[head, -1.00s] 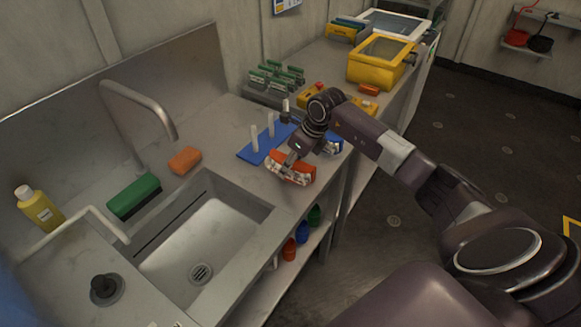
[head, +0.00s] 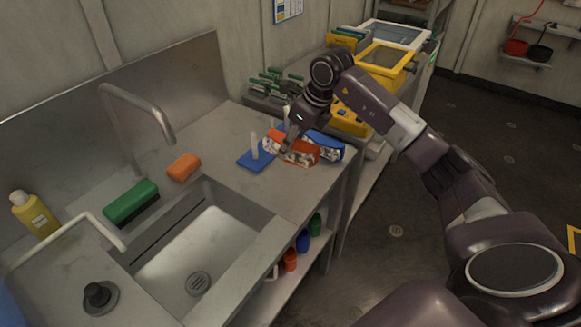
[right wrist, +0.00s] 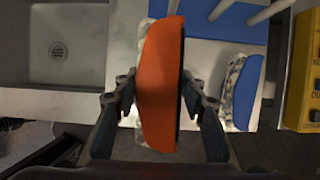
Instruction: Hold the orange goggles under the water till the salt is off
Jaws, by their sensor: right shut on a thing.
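The orange goggles (head: 303,151) are in my right gripper (head: 287,146), above the counter right of the sink. In the right wrist view the orange goggles (right wrist: 160,85) sit between the two fingers of my right gripper (right wrist: 162,103), shut on them. Pale speckled crust shows on their lens side in the head view. The steel sink (head: 190,250) is to the left and empty, with its drain visible. The curved tap (head: 150,103) stands behind it; I see no water running. My left gripper is not in view.
Blue goggles (head: 328,148) lie just right of the orange ones. A blue peg stand (head: 252,161) is on the counter beside them. Yellow boxes (head: 386,60) are farther back.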

